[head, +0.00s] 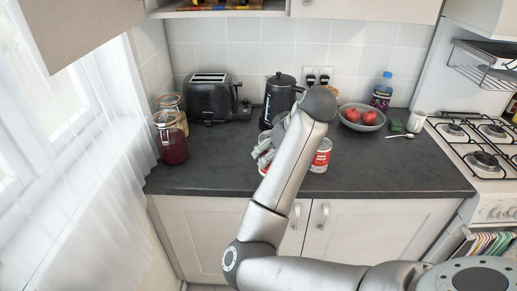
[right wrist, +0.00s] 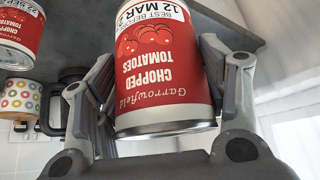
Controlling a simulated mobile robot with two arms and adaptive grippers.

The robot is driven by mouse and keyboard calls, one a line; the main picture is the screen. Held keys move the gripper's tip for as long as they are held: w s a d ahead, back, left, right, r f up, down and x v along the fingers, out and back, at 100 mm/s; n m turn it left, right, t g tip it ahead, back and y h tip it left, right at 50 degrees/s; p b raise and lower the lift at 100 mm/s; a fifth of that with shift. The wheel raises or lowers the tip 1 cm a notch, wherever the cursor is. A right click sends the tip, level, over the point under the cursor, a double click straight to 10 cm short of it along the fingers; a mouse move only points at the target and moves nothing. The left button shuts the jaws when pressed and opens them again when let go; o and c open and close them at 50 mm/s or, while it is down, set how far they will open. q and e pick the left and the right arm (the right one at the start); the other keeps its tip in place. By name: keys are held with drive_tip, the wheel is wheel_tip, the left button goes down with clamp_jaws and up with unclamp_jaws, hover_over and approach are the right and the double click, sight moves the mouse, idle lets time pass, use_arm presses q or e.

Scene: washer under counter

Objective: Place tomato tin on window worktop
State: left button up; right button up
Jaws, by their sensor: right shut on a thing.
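My right gripper (right wrist: 157,95) is shut on a red tomato tin (right wrist: 163,70) labelled "Chopped Tomatoes", which fills the middle of the right wrist view between the two fingers. In the head view the right gripper (head: 266,150) is over the dark worktop (head: 215,170), partly behind my arm. A small red and white part of the held tin (head: 264,168) shows below it. I cannot tell whether the tin touches the worktop. A second red tomato tin (head: 321,156) stands on the worktop to the right of my arm; it also shows in the right wrist view (right wrist: 20,28). My left gripper is not in view.
Glass jars (head: 171,140) stand at the worktop's left end by the curtained window. A black toaster (head: 211,98) and a kettle (head: 279,96) are behind. A fruit bowl (head: 362,118) and gas hob (head: 480,145) are right. A patterned mug (right wrist: 20,97) stands near the second tin. The front-left worktop is clear.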

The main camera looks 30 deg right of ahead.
drive_tip(key=w+d+f+b, duration=0.1)
drive_tip(key=w+d+f, duration=0.1)
drive_tip(key=w+f, duration=0.2)
drive_tip(key=w+d+f+b, duration=0.1)
drive_tip(key=w+d+f, duration=0.2)
drive_tip(key=f, duration=0.1)
drive_tip(key=w+d+f+b, duration=0.1)
drive_tip(key=w+d+f, duration=0.2)
drive_tip(key=w+f, duration=0.1)
drive_tip(key=shift+w+f+b, duration=0.3)
drive_tip(key=shift+f+b, duration=0.1)
drive_tip(key=shift+f, duration=0.15)
drive_tip(key=shift+f, duration=0.15)
drive_tip(key=o, duration=1.4)
drive_tip(key=shift+s+f, duration=0.1)
drive_tip(key=shift+c, duration=0.2)
